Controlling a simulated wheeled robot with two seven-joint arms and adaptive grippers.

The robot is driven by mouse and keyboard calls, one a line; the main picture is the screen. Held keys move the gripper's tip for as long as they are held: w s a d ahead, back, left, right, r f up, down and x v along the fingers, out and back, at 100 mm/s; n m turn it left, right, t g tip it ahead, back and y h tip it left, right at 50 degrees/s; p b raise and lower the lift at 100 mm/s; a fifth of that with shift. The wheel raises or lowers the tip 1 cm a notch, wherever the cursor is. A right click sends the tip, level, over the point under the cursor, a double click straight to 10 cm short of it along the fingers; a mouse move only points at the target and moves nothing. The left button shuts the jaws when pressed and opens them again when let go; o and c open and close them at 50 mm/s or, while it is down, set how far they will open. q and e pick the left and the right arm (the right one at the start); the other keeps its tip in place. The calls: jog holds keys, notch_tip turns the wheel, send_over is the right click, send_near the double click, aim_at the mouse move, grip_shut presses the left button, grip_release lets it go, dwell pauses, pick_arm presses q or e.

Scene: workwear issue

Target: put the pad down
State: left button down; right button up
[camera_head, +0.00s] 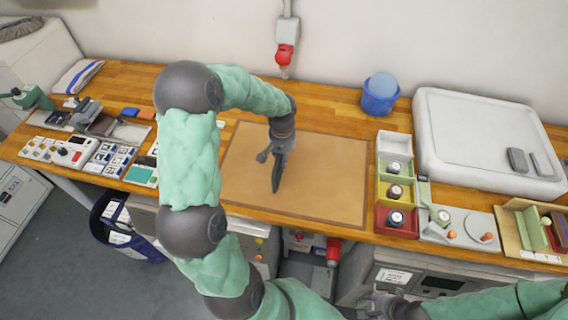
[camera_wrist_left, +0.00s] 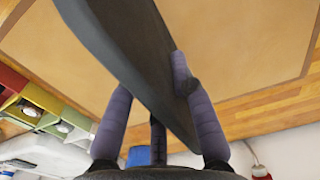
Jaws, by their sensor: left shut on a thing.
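My left gripper (camera_head: 279,158) is over the tan board (camera_head: 330,180) in the middle of the wooden bench. It is shut on a dark grey, flat pad (camera_head: 276,182), which hangs below it on edge.
Coloured bins (camera_head: 382,192) stand right of the board. Cards and devices (camera_head: 72,152) crowd the left end. The board is otherwise clear.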

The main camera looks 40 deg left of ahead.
pick_arm(q)
jog(key=shift+w+d+f, duration=0.1)
jog(key=shift+w+f, duration=0.1)
jog(key=shift+f, duration=0.8)
jog(key=shift+w+f, duration=0.15)
jog(key=shift+f, duration=0.85)
jog(key=shift+f+b, duration=0.2)
jog(key=shift+b, duration=0.1)
jog(key=c, duration=1.1)
grip_release()
jog(key=shift+r, duration=0.2)
